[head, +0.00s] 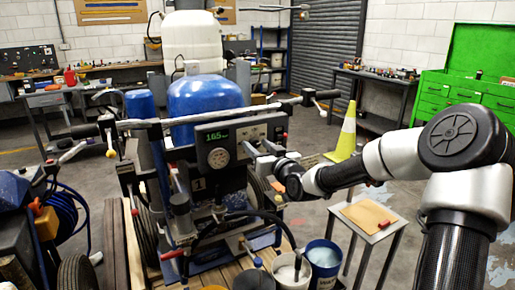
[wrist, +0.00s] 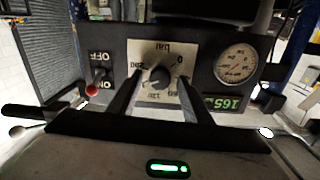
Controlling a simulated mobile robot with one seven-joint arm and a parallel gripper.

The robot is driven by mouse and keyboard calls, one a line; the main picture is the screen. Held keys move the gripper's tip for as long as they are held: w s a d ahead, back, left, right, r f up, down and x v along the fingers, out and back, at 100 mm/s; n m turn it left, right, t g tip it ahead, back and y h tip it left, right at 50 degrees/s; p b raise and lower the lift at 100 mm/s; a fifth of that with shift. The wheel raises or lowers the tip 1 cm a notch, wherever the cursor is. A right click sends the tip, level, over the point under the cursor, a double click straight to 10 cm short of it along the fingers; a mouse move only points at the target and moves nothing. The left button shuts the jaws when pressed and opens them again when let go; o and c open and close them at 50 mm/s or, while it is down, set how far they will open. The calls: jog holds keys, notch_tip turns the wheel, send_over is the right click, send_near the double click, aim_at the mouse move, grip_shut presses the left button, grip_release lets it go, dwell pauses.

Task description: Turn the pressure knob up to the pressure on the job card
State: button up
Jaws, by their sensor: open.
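The pressure knob (wrist: 158,76), dark and round with a pale pointer mark, sits on a light dial plate (wrist: 150,55) with printed numbers, upside down in the wrist view. My gripper (wrist: 157,83) is open, with one finger on each side of the knob; I cannot tell whether they touch it. The green display (wrist: 222,102) reads 165, and it shows 165 in the head view (head: 217,136) too. A round gauge (wrist: 236,63) is beside the dial. In the head view my gripper (head: 259,149) is at the panel's right part and hides the knob. No readable job card shows.
The handlebar (head: 180,121) crosses above the panel. A small stand (head: 370,222) with a brown board, buckets (head: 323,258) and a yellow-white cone (head: 346,135) are to the right.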

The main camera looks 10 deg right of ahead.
jog(key=shift+w, duration=0.2)
jog(key=shift+c, duration=0.3)
jog(key=c, duration=1)
jog(key=shift+m, duration=0.6)
jog(key=o, duration=1.1)
jog(key=shift+c, duration=0.2)
jog(key=shift+s, duration=0.1)
jog(key=p+v, duration=0.2)
jog(key=v, duration=1.5)
jog(key=shift+s+p, duration=0.2)
jog(key=shift+p, duration=0.2)
